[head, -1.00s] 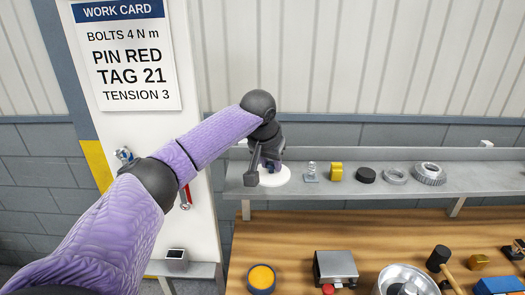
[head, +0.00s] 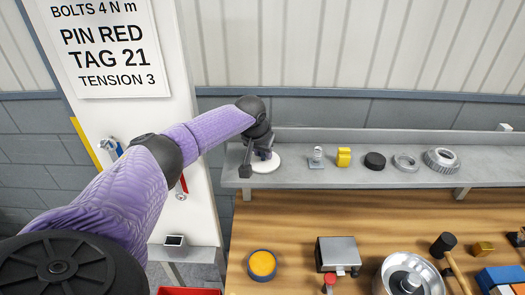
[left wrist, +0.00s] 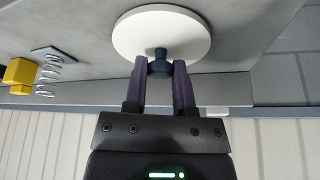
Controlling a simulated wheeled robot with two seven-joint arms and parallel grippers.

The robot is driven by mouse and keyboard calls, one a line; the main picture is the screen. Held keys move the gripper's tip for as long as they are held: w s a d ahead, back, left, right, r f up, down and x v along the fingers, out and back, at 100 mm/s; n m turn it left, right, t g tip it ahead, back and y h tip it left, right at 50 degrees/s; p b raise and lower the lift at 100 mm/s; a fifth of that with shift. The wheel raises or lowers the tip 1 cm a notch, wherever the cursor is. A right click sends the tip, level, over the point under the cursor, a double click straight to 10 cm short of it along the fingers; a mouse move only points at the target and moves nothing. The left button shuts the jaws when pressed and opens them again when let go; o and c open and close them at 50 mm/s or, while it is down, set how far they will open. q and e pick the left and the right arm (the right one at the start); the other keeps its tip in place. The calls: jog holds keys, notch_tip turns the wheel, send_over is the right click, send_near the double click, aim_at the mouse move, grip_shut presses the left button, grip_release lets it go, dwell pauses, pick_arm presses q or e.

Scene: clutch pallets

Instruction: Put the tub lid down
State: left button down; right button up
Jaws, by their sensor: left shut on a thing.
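The tub lid (head: 271,167) is a flat white disc with a dark blue knob; its face also shows in the left wrist view (left wrist: 160,25). It is over the left end of the grey shelf (head: 300,180), lying level and close to the surface; I cannot tell if it touches. My left gripper (head: 264,155) is above the lid, its fingers shut on the blue knob, as the left wrist view (left wrist: 160,68) shows. A round blue tub (head: 249,270) with orange-yellow contents stands uncovered on the wooden bench below. My right gripper is not in view.
Right of the lid on the shelf stand a spring (head: 317,155), a yellow part (head: 343,157), a black disc (head: 375,161), a ring (head: 405,163) and a gear (head: 441,160). A metal box (head: 337,252) and a steel bowl (head: 385,283) are on the bench.

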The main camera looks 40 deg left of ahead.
pick_arm(q)
jog(key=shift+f, duration=0.15)
jog(key=shift+c, duration=2.2)
grip_release()
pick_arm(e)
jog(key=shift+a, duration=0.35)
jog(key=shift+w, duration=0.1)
pick_arm(q)
jog(key=v, duration=1.2)
jog(key=shift+p, duration=0.45)
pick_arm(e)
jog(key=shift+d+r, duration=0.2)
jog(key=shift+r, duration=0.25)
pick_arm(q)
jog(key=shift+w, duration=0.15)
